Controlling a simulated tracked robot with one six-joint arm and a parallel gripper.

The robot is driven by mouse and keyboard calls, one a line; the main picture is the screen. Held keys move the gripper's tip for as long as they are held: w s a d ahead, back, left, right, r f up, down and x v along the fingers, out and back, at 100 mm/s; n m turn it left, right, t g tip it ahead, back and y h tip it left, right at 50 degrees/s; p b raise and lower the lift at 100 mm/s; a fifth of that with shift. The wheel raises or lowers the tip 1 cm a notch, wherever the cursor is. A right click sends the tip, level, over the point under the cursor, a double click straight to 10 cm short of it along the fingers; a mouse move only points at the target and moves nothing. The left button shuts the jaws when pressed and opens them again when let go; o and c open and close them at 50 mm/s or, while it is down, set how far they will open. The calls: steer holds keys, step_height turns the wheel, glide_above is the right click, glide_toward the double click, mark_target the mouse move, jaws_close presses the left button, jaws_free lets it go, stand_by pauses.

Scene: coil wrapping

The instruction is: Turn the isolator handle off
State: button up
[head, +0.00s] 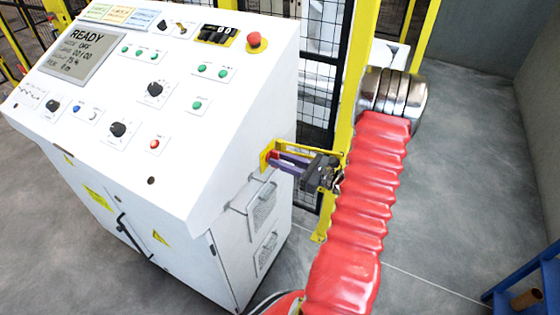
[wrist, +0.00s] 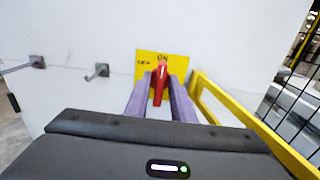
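The red isolator handle (wrist: 161,77) stands about upright on a yellow plate (wrist: 180,63), its top toward the ON mark. The OFF mark is on the plate's left. My gripper (wrist: 161,80) faces the plate, with one purple finger on each side of the handle. The gaps are very narrow, and I cannot tell whether the fingers touch it. In the head view my gripper (head: 278,158) reaches the yellow bracket (head: 266,155) on the cabinet's right side. The handle is mostly hidden there by the fingers.
The white control cabinet (head: 225,110) has a sloped panel whose display reads READY. Yellow guarding with black mesh (head: 313,100) stands close behind my gripper. Two grey hooks or pegs (wrist: 100,72) stick out left of the plate. A blue frame (head: 525,285) is at lower right.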

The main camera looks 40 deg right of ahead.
jaws_close()
steer(key=shift+a, duration=0.15)
steer(key=shift+n, duration=0.4)
steer(key=n, duration=1.1)
steer(key=f+n, duration=0.1)
steer(key=n, duration=0.5)
steer(key=shift+s+a, duration=0.2)
steer(key=shift+a, duration=0.2)
steer(key=shift+f, duration=0.1)
